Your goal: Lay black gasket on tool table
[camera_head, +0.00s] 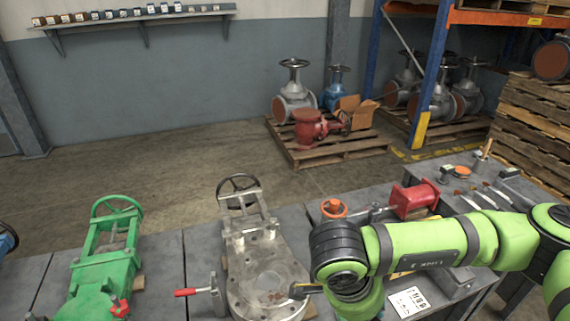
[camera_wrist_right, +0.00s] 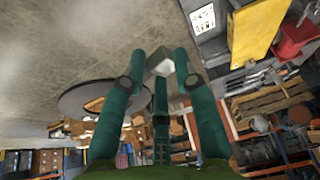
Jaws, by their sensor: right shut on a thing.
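In the right wrist view my right gripper (camera_wrist_right: 160,64) shows its green fingers closed together. A flat black ring, the black gasket (camera_wrist_right: 72,101), sits at the fingers and sticks out to the left; part of it is hidden behind the left finger. In the head view my right arm reaches in from the right and bends down at the bottom centre; the hand and gasket are not visible there. The tool table (camera_head: 452,205) is at the right, with several hand tools on it, partly behind my arm. My left gripper is not in view.
A grey valve body (camera_head: 262,262) with a handwheel and a green valve (camera_head: 105,258) stand on the benches. Pallets with valves (camera_head: 330,150) stand on the floor behind.

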